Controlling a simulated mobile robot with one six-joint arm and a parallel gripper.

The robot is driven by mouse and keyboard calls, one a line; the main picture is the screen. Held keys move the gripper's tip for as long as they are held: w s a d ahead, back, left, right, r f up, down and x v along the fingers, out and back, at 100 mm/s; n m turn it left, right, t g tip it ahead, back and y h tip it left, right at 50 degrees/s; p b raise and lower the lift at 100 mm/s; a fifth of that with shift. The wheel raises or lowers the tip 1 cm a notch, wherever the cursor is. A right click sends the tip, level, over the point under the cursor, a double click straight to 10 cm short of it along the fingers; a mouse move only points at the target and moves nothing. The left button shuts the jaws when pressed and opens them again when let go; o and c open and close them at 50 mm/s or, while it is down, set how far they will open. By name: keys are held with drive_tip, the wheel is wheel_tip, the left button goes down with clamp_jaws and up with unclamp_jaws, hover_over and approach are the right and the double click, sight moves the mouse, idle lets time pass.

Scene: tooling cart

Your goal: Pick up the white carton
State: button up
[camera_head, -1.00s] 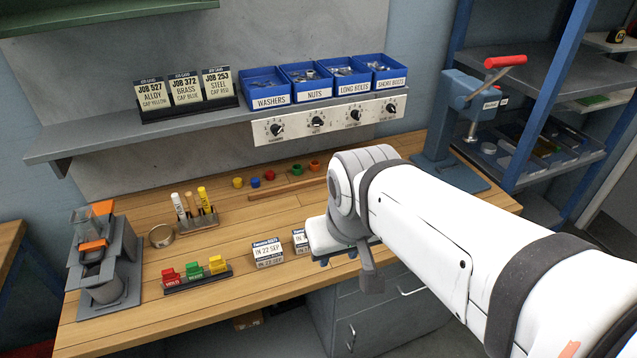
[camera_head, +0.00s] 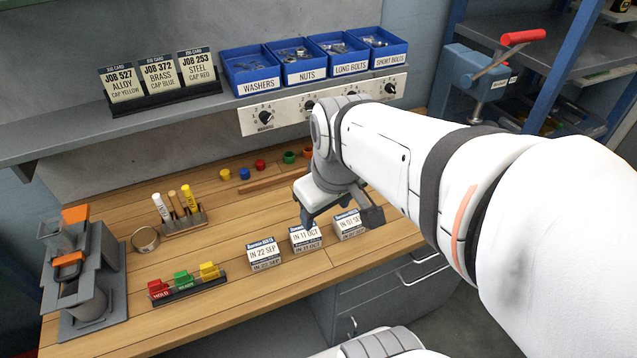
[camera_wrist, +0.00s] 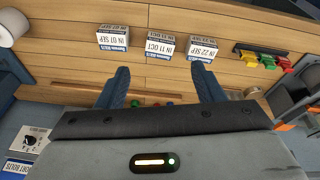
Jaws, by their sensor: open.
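Three small white cartons with blue-striped date labels stand in a row near the bench's front edge. In the head view they are the IN 22 SEP carton (camera_head: 264,254), the IN 11 OCT carton (camera_head: 305,238) and the IN 01 SEP carton (camera_head: 348,225). They also show upside down in the wrist view: 22 SEP (camera_wrist: 203,48), 11 OCT (camera_wrist: 160,46), 01 SEP (camera_wrist: 113,38). My gripper (camera_head: 312,217) is above and behind the row, near the middle carton. In the wrist view my gripper (camera_wrist: 162,78) is open, its two dark blue fingers apart and nothing between them.
A card holder with red, green and yellow tabs (camera_head: 185,285) is left of the cartons. A marker rack (camera_head: 182,220), a ring (camera_head: 145,240) and a grey fixture (camera_head: 88,285) stand further left. A shelf with blue bins (camera_head: 260,72) overhangs the back.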

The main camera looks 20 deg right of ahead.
drive_tip(key=shift+o, duration=0.9)
drive_tip(key=w+d+f+n+g+b, duration=0.1)
drive_tip(key=w+d+f+n+b, duration=0.1)
drive_tip(key=w+d+f+n, duration=0.2)
drive_tip(key=shift+w+f+n, duration=0.7)
drive_tip(key=shift+w+n, duration=0.05)
drive_tip(key=shift+n, duration=0.45)
drive_tip(key=n+g+b, duration=0.2)
drive_tip(key=n+b, duration=0.1)
drive_tip(key=n, duration=0.6)
hover_over(350, 219)
drive_tip(key=f, duration=0.8)
drive_tip(key=shift+s+a+f, duration=0.15)
drive_tip(key=shift+a+f, duration=0.05)
drive_tip(key=shift+f, duration=0.05)
drive_tip(key=shift+d+f, duration=0.1)
drive_tip(key=shift+f, duration=0.55)
wheel_tip(350, 219, down, 7)
drive_tip(key=shift+r+p, duration=0.1)
drive_tip(key=shift+p, duration=0.55)
drive_tip(key=shift+c, duration=0.2)
drive_tip(key=c, duration=1.2)
drive_tip(key=shift+c, duration=0.6)
drive_tip(key=shift+w+d+r, duration=0.1)
drive_tip(key=shift+w+r, duration=0.05)
drive_tip(key=shift+w, duration=0.05)
